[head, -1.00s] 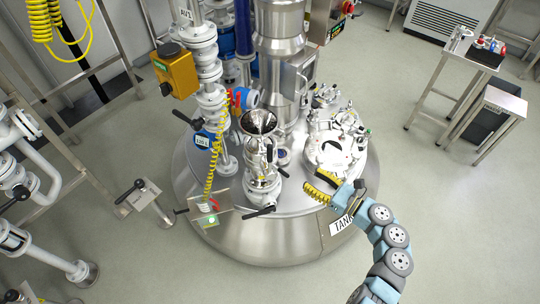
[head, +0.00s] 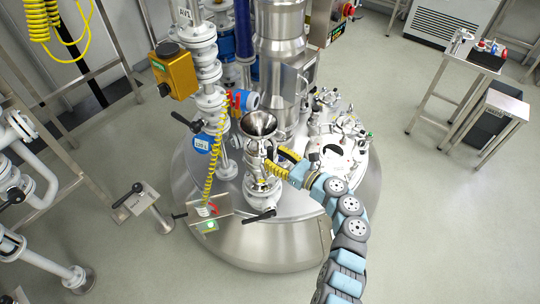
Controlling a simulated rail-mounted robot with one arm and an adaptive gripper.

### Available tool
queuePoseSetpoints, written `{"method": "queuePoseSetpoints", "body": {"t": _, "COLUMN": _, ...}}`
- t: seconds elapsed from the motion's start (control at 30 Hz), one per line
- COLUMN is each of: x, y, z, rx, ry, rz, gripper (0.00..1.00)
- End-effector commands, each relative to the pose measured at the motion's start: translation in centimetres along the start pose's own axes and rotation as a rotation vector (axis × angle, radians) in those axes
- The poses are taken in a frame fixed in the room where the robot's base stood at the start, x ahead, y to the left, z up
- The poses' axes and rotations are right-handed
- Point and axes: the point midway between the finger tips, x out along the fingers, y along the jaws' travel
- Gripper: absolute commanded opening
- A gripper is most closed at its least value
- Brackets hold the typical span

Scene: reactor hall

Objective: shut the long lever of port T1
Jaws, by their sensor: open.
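A steel funnel (head: 258,124) stands on a white flanged valve stack (head: 264,188) on the tank lid. A lever with a black handle (head: 260,215) sticks out at the foot of this stack, toward the front. I cannot read a T1 label, so I cannot tell for certain which lever belongs to that port. My gripper (head: 277,161), with yellow ribbed fingers, is open beside the stack's right side, just below the funnel. The fingers hide part of the stack behind them. I cannot tell if they touch it.
A yellow coiled hose (head: 213,165) hangs left of the funnel. A crowded round hatch (head: 338,150) lies to the right.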

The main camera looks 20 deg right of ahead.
Motion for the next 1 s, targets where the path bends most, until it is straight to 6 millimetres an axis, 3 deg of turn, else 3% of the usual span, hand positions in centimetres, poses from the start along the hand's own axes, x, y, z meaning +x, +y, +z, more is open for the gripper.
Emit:
{"method": "queuePoseSetpoints", "body": {"t": 0.2, "x": 1.9, "y": 0.0, "z": -0.1, "rx": 0.000, "ry": 0.000, "rz": 0.001, "gripper": 0.48}}
{"method": "queuePoseSetpoints", "body": {"t": 0.57, "x": 2.2, "y": 0.0, "z": 0.0, "rx": 0.000, "ry": 0.001, "rz": 0.000, "gripper": 0.49}}
{"method": "queuePoseSetpoints", "body": {"t": 0.73, "x": 2.1, "y": 0.0, "z": 0.0, "rx": 0.000, "ry": 0.000, "rz": 0.000, "gripper": 0.00}}
{"method": "queuePoseSetpoints", "body": {"t": 1.0, "x": 2.2, "y": 0.1, "z": 0.0, "rx": -0.003, "ry": 0.003, "rz": 0.000, "gripper": 0.00}}
